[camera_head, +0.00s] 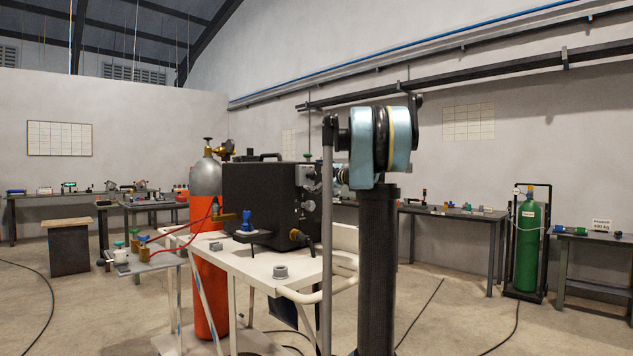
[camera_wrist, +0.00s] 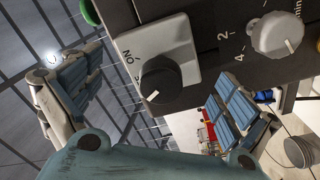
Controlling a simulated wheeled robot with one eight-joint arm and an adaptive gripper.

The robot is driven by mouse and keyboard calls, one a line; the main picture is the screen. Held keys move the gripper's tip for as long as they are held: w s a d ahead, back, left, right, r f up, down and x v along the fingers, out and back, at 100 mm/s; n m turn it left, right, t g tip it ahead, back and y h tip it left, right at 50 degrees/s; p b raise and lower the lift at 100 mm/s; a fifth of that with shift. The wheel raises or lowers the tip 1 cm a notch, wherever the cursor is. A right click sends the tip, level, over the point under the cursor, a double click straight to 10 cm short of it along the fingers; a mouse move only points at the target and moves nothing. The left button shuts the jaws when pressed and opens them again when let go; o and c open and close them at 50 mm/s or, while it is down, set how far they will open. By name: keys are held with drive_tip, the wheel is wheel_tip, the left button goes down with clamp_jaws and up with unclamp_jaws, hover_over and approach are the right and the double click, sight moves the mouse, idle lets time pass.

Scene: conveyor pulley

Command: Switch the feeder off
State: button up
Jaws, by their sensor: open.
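The feeder (camera_head: 262,195) is a black box on the white cart in the head view. In the wrist view its front panel fills the top, with a black rotary switch (camera_wrist: 170,82) on a light grey plate (camera_wrist: 152,48). "ON" is printed on the plate at the upper left of the switch; the switch's white mark points to the lower left. My gripper (camera_wrist: 158,95) is open, one finger to each side of the switch in the picture; I cannot tell whether either touches it. In the head view my wrist is at the feeder's right side and partly hides its front.
A light grey dial (camera_wrist: 277,35) with numbers is right of the switch, and a green part (camera_wrist: 90,12) is at its upper left. An orange cylinder (camera_head: 207,270) stands beside the cart (camera_head: 250,265). A green cylinder (camera_head: 528,245) and benches line the far wall.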

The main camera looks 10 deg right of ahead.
sight(316, 175)
idle(0.3)
drive_tip(key=shift+v, duration=3.45)
